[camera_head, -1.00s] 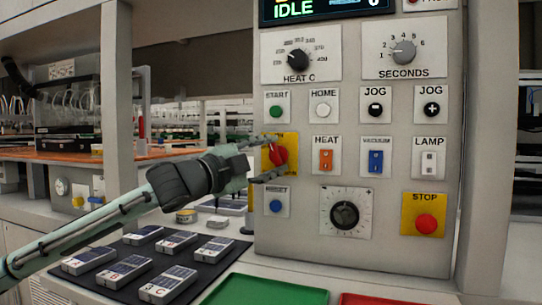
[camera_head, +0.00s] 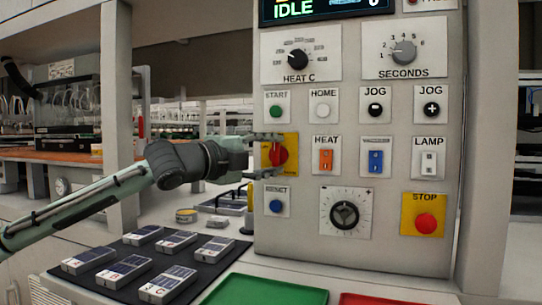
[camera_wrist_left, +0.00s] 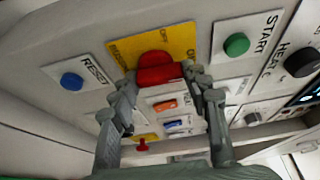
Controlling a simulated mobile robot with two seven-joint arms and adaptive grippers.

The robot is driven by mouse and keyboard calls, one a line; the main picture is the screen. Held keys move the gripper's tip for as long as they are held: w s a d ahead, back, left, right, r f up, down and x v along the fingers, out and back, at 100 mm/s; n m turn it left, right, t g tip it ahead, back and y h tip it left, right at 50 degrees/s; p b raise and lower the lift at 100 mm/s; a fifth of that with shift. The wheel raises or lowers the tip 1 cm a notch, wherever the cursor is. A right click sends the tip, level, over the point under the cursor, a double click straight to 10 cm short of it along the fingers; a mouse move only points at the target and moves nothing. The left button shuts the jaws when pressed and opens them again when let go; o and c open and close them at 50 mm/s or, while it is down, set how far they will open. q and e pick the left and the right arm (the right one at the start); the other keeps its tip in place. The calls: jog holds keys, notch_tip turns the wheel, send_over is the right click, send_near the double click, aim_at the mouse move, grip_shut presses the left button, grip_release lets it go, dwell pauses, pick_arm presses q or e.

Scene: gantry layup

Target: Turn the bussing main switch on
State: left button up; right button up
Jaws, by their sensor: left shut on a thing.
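The bussing main switch is a red rotary knob (camera_head: 279,154) on a yellow plate (camera_head: 293,141), at the left edge of the grey control panel. In the head view the knob stands about upright. My left gripper (camera_head: 275,155) reaches in from the left, one finger above and one below the knob. The left wrist view shows the red knob (camera_wrist_left: 157,69) between the fingertips (camera_wrist_left: 160,77), with the gripper shut on it. Part of the plate's lettering shows there, but the fingers cover some of the plate. My right gripper is in neither view.
The START button (camera_head: 276,111) is just above the switch and the RESET button (camera_head: 276,206) just below. HEAT (camera_head: 326,159) and VACUUM (camera_head: 375,161) rockers sit to the right. A black mat with several cells (camera_head: 122,271) and a green tray (camera_head: 268,292) lie below.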

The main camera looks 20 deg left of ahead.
pick_arm(q)
jog(key=o, duration=1.2)
jog(key=shift+c, duration=0.2)
jog(key=shift+s, duration=0.1)
jog(key=v, duration=1.2)
jog(key=x, duration=1.2)
